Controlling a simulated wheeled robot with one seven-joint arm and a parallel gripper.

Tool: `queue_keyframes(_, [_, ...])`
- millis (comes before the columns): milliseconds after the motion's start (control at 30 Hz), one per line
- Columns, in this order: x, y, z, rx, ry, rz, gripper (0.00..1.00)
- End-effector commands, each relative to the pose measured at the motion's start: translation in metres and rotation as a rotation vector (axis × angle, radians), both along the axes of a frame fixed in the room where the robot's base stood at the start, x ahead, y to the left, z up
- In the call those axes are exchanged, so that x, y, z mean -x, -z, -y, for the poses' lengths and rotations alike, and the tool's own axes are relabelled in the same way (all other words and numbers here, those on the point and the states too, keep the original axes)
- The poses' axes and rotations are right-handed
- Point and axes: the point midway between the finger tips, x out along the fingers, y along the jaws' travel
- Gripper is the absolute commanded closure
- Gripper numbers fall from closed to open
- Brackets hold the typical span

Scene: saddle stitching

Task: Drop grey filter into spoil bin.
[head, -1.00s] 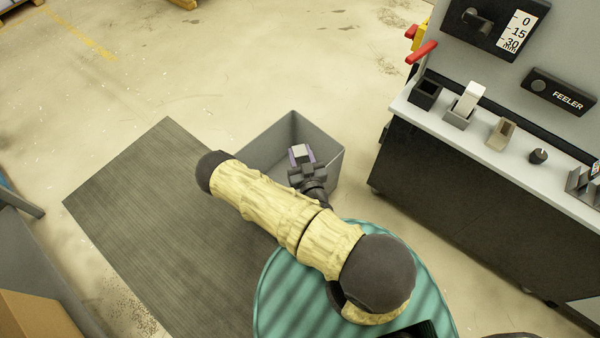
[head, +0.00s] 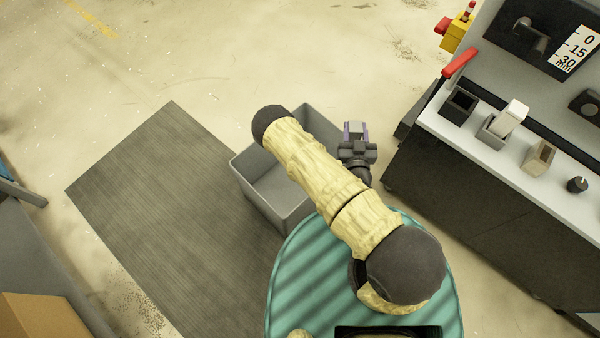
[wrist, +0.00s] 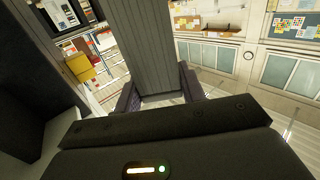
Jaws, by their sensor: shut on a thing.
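My gripper (head: 356,128) is shut on the grey filter (head: 354,131), a small block between its two fingers in the head view. In the wrist view the filter (wrist: 142,45) is a long, ribbed grey block sticking out from between the fingers. A grey open-topped bin (head: 252,196), which I take as the spoil bin, stands on the floor. My arm covers its middle and part of its right side. In the head view my gripper appears just right of the bin's right side, between bin and workbench. Its height above the floor is hard to tell.
A workbench (head: 470,220) on the right carries a black holder (head: 458,104), a white block in a grey holder (head: 494,130) and a beige holder (head: 540,157). A red lever (head: 461,63) juts out there. A dark ribbed mat (head: 160,200) lies left of the bin.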

Motion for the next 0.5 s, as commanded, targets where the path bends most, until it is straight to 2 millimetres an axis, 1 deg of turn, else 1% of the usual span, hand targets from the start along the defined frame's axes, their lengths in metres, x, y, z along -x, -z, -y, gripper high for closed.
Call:
queue_keyframes(300, [-0.001, 0.002, 0.005, 0.001, 0.010, 0.001, 0.85])
queue_keyframes(367, [-0.002, 0.006, 0.004, 0.000, 0.006, 0.001, 0.85])
queue_keyframes(500, [-0.008, 0.024, -0.004, -0.004, -0.016, 0.003, 0.85])
